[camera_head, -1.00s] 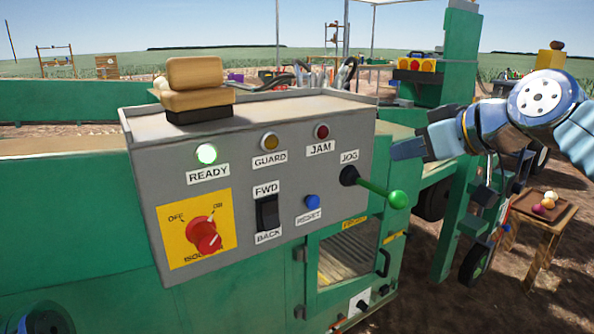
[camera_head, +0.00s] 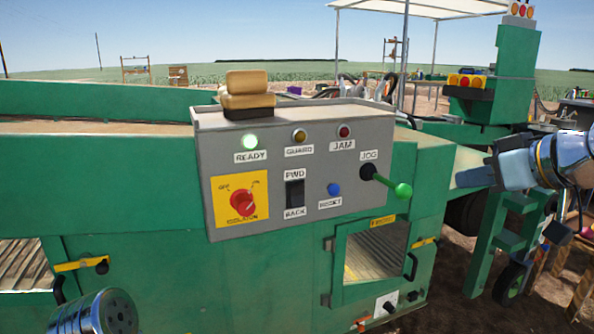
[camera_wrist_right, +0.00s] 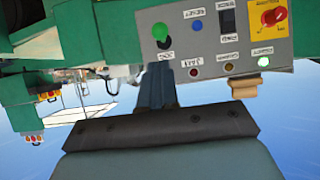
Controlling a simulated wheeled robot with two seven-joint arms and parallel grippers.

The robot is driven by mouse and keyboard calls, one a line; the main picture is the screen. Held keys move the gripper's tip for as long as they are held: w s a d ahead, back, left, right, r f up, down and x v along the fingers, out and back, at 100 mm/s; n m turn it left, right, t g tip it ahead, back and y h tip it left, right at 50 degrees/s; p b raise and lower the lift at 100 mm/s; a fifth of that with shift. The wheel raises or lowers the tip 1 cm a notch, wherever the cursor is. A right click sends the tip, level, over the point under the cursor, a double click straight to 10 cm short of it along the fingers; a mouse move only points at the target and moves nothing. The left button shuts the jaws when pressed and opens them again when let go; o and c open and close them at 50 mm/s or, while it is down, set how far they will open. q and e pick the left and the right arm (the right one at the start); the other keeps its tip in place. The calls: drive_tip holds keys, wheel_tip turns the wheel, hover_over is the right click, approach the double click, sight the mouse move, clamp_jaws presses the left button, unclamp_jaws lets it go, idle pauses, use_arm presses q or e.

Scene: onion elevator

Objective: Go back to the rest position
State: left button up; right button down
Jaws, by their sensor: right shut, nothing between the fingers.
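My right gripper (camera_head: 468,178) is shut and empty. It hangs in front of the green machine, to the right of the green jog knob (camera_head: 403,190) and apart from it in the picture. In the right wrist view its shut fingers (camera_wrist_right: 156,80) point toward the grey control panel (camera_wrist_right: 225,55), which appears upside down. In the head view the grey control panel (camera_head: 318,131) faces me, with the READY lamp (camera_head: 250,141) glowing green. Part of my left arm (camera_head: 95,314) shows at the lower left; its gripper is out of view.
The green machine (camera_head: 130,210) fills the middle and left. A tan block (camera_head: 249,90) sits on the panel's top. A red isolator knob (camera_head: 242,203) is on a yellow plate. A machine wheel (camera_head: 510,281) and wooden stand stand at the right on bare soil.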

drive_tip(key=w+a+f+m+g, duration=0.1)
drive_tip(key=w+a+f, duration=0.15)
drive_tip(key=f, duration=0.35)
drive_tip(key=w+a+f+g, duration=0.1)
drive_tip(key=w+f, duration=0.3)
drive_tip(key=f, duration=0.3)
drive_tip(key=w+a+f+m+g, duration=0.1)
drive_tip(key=w+a+f, duration=0.15)
drive_tip(key=f, duration=0.35)
drive_tip(key=a+f+m+g+h, duration=0.1)
drive_tip(key=a+f+g, duration=0.15)
drive_tip(key=f, duration=1.85)
drive_tip(key=s+a+f+m+g, duration=0.1)
drive_tip(key=s+a+f+g, duration=0.15)
drive_tip(key=s+f, duration=0.65)
drive_tip(key=s+a+f+m+g, duration=0.1)
drive_tip(key=s+a+f, duration=0.4)
drive_tip(key=f, duration=0.9)
drive_tip(key=s+a+f+m+g, duration=0.1)
drive_tip(key=s+f, duration=0.3)
drive_tip(key=s, duration=0.6)
drive_tip(key=shift+s+f+g+y, duration=0.3)
drive_tip(key=shift+s+f+g, duration=0.05)
drive_tip(key=shift+f+g, duration=0.05)
